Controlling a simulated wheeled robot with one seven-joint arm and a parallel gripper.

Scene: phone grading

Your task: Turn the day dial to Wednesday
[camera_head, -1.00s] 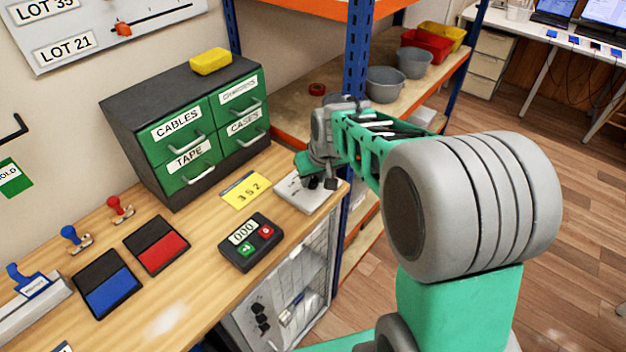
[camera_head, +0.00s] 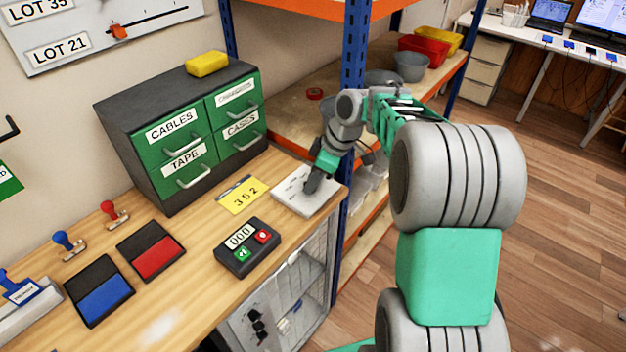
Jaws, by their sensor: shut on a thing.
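The day dial's light grey plate (camera_head: 291,201) lies flat on the wooden bench near its right end, beside the blue upright. My gripper (camera_head: 310,186) is over the middle of the plate, tilted down from the upper right. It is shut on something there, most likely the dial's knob. The knob and the fingertips' contact are hidden by the gripper. The day markings on the plate are too small to read, so I cannot tell which day the dial points to.
A yellow card reading 352 (camera_head: 242,194) and a black counter showing 000 (camera_head: 247,247) lie left of the plate. The green drawer cabinet (camera_head: 180,135) stands behind. The blue shelf upright (camera_head: 352,70) is close to my arm on the right.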

